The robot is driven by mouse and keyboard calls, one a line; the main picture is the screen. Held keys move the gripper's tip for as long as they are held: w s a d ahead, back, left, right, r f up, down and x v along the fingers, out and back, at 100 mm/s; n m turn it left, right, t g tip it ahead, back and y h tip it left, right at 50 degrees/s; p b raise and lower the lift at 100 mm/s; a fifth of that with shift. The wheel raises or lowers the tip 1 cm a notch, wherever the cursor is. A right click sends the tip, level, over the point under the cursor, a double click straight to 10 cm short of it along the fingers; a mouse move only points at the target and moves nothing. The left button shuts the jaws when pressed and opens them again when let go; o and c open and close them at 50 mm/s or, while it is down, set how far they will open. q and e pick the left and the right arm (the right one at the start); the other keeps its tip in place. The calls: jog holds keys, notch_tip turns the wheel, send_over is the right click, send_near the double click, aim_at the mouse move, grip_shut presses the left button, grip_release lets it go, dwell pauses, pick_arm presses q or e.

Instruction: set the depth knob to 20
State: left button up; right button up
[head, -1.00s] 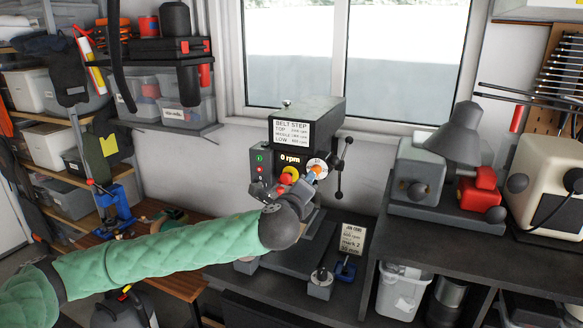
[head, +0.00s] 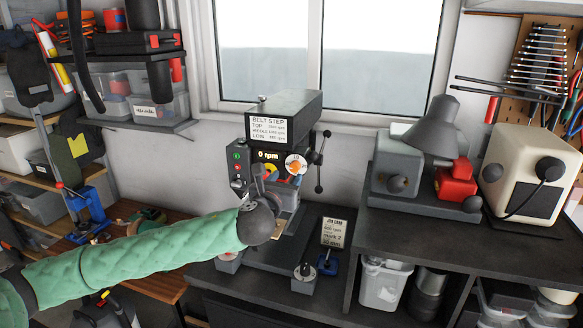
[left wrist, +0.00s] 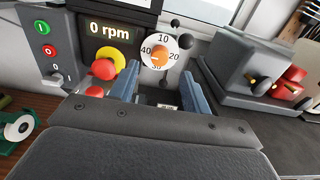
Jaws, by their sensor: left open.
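The depth knob (head: 295,164) is a white dial with an orange centre on the front of the grey drill press (head: 285,115). In the left wrist view the depth knob (left wrist: 160,53) shows 10 at top, 20 at right, 30 at bottom and 40 at left. Its orange pointer is too small to read surely. My left gripper (left wrist: 160,75) is open and empty, its two blue-grey fingers below and on either side of the knob, apart from it. In the head view my wrist mostly hides the fingers. My right gripper is not in view.
A red and yellow stop button (left wrist: 108,64) and a green button (left wrist: 43,28) sit left of the knob. The display (head: 267,155) reads 0 rpm. A job card (head: 334,233) stands on the bench. A dark-knobbed lever (head: 320,160) is right of the knob.

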aim_at(294, 168)
pick_arm(q)
jog(key=shift+p+x, duration=1.25)
jog(key=shift+x, duration=1.5)
jog(key=c, duration=1)
